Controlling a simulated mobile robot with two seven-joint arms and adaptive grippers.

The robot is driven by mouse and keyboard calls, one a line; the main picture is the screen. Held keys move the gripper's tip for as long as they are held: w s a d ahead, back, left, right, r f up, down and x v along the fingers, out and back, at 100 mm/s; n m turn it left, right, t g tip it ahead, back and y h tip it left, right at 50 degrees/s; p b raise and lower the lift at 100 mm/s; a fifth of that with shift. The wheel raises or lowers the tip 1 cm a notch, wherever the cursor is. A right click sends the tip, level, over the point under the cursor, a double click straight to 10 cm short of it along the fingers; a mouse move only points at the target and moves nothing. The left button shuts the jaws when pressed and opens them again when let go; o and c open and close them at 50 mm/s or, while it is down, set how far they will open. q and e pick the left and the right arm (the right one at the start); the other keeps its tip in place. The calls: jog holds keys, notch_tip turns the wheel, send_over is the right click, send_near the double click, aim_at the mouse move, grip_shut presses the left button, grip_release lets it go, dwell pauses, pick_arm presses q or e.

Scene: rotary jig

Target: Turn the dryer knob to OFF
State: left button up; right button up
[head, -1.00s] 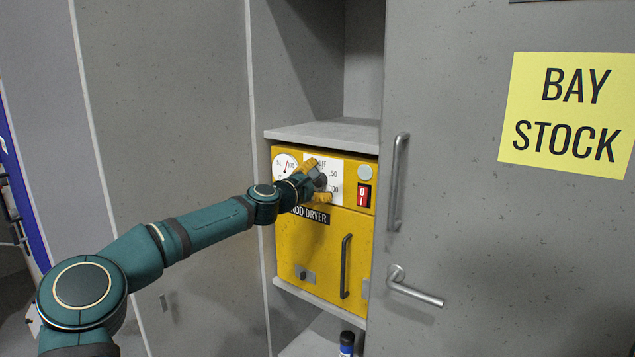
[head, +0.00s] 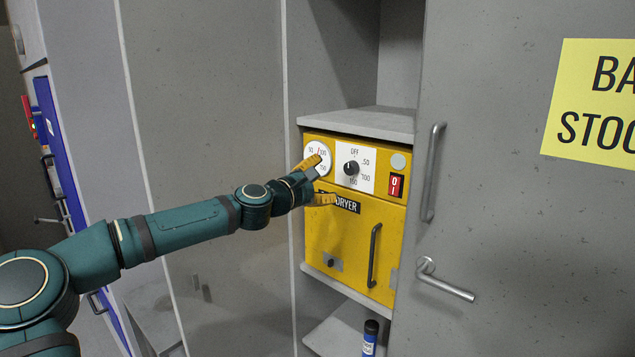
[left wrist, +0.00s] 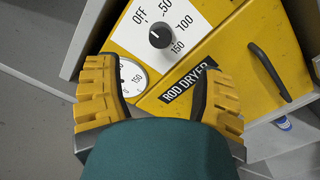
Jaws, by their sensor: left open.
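The dryer is a yellow box (head: 345,230) labelled ROD DRYER in a grey cabinet. Its black knob (head: 351,168) sits on a white dial plate (head: 367,155) marked OFF, 50, 100 and 150. In the left wrist view the knob (left wrist: 160,35) is unobstructed, and a small pale mark on it faces roughly the OFF side; the exact setting is hard to tell. My left gripper (head: 316,181) is open and empty, left of and below the knob, not touching it. Its yellow fingers (left wrist: 157,88) are spread in the wrist view. My right gripper is out of view.
A round gauge (head: 317,158) is partly behind my upper finger. A red switch (head: 396,185) and the dryer's door handle (head: 374,255) are on the front. A grey door with a handle (head: 433,172) and lever (head: 445,283) stands right. A bottle (head: 370,338) stands below.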

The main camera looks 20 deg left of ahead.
pick_arm(q)
jog(key=shift+s+a, duration=0.2)
jog(key=shift+s, duration=0.5)
jog(key=shift+d+f, duration=0.1)
jog(key=s+d+f+m+g, duration=0.3)
jog(key=d+f, duration=0.3)
jog(key=f, duration=0.5)
jog(key=s+d+f+m+g+h, duration=0.1)
jog(key=s+d+f+m+g, duration=0.15)
jog(key=d+f, duration=0.55)
jog(key=s+d+f+m+g, duration=0.3)
jog(key=d+f+m, duration=0.1)
jog(key=f, duration=0.9)
jog(key=s+d+f+m+g, duration=0.3)
jog(key=s+f+m+g, duration=0.15)
jog(key=s+f, duration=0.75)
jog(key=s+a+f+m+g+y, duration=0.1)
jog(key=s+a+f+m, duration=0.1)
jog(key=s, duration=0.4)
jog(key=s+a+f+m+g+y, duration=0.1)
jog(key=s+a+f+m+y, duration=0.1)
jog(key=s+f, duration=0.2)
jog(key=s, duration=0.3)
jog(key=shift+s+f+m, duration=0.15)
jog(key=shift+f+m, duration=0.15)
jog(key=shift+f, duration=0.05)
jog(key=shift+a, duration=0.1)
